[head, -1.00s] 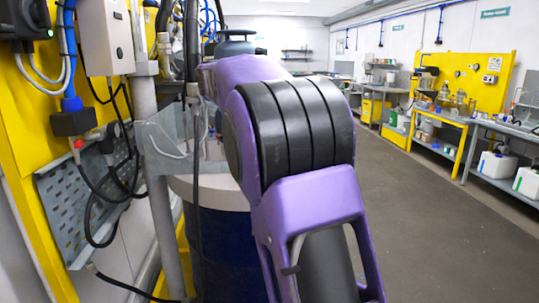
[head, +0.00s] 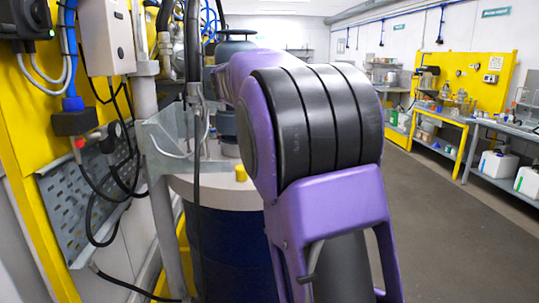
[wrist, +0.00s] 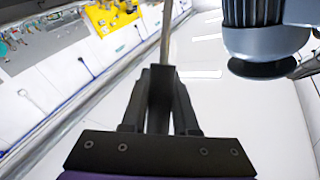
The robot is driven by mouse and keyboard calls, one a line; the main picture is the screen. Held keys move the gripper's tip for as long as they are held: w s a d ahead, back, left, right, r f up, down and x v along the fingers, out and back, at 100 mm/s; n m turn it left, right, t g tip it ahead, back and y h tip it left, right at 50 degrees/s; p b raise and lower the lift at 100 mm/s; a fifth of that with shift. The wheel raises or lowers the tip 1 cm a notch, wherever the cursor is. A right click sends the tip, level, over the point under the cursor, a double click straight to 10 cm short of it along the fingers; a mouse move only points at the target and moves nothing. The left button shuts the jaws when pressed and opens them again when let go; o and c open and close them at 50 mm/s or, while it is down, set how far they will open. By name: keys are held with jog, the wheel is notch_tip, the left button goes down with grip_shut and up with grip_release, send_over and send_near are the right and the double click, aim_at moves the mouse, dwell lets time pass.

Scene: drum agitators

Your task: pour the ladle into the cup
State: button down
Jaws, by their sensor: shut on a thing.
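My gripper (wrist: 161,85) shows in the wrist view, its dark fingers shut on a thin metal rod, which looks like the handle of the ladle (wrist: 166,38). The rod runs away from the fingers to the top edge of the picture; no bowl of the ladle is in sight. In the head view my purple and black arm hides the gripper and the ladle. I cannot make out the cup in either view.
A blue drum (head: 235,255) with a pale lid stands behind my arm, with a small yellow piece (head: 241,173) on top. An agitator motor (wrist: 265,35) is close at the wrist view's upper right. Pipes and hanging cables crowd the left; the right-hand floor (head: 440,230) is clear.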

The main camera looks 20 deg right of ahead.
jog(key=shift+s+d+f+m, duration=1.1)
jog(key=shift+s+d+f, duration=0.1)
jog(key=shift+f, duration=0.15)
dwell(1.6)
jog(key=shift+s+d+f+m, duration=1.2)
jog(key=shift+s+d+m, duration=0.2)
jog(key=shift+d, duration=0.05)
dwell(2.1)
jog(key=shift+s+d+f+m, duration=0.35)
jog(key=shift+d+f+m, duration=0.05)
dwell(0.6)
jog(key=shift+s+d+f, duration=0.15)
jog(key=shift+f, duration=0.2)
